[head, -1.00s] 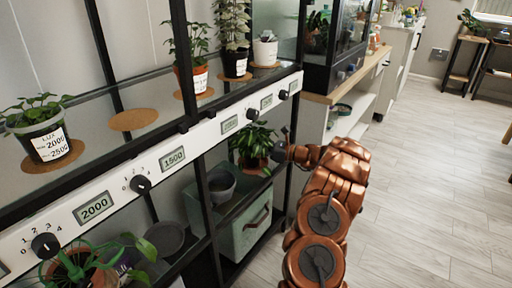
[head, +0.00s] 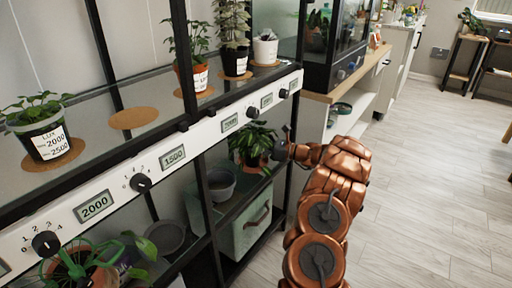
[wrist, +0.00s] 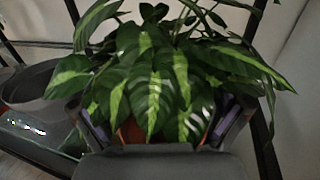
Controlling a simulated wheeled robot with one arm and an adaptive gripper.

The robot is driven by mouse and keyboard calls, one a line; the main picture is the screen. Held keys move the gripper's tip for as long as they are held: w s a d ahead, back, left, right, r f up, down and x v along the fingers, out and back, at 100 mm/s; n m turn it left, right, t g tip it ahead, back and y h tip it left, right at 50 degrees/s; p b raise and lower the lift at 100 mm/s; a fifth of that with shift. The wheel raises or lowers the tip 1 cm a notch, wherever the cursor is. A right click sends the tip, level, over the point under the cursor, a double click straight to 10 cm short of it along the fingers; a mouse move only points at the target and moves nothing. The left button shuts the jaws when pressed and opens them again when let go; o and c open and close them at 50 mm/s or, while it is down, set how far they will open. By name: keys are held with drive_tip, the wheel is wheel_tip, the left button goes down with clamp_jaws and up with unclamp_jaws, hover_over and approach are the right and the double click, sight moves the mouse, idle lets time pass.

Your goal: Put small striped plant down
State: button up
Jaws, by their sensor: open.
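The small striped plant (head: 257,138) has dark green leaves with pale stripes and a reddish-brown pot. In the head view it stands upright at the lower shelf level, behind the front rail and post. In the wrist view the striped plant (wrist: 155,75) fills the middle, and its leaves hide most of the pot (wrist: 133,130). My gripper (wrist: 160,125) is open, with one finger on each side of the pot. Whether either finger touches the pot is hidden by leaves. In the head view my gripper (head: 277,151) reaches in from the right, its fingertips not clear.
A grey empty pot (head: 221,184) stands left of the plant, and a green box (head: 245,225) is below. The shelf post (head: 291,130) and white control rail (head: 205,140) are close to my arm. Potted plants stand on the upper shelf. Floor at right is clear.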

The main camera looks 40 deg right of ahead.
drive_tip(key=p+v, duration=0.2)
drive_tip(key=v, duration=0.9)
drive_tip(key=shift+s+d, duration=0.25)
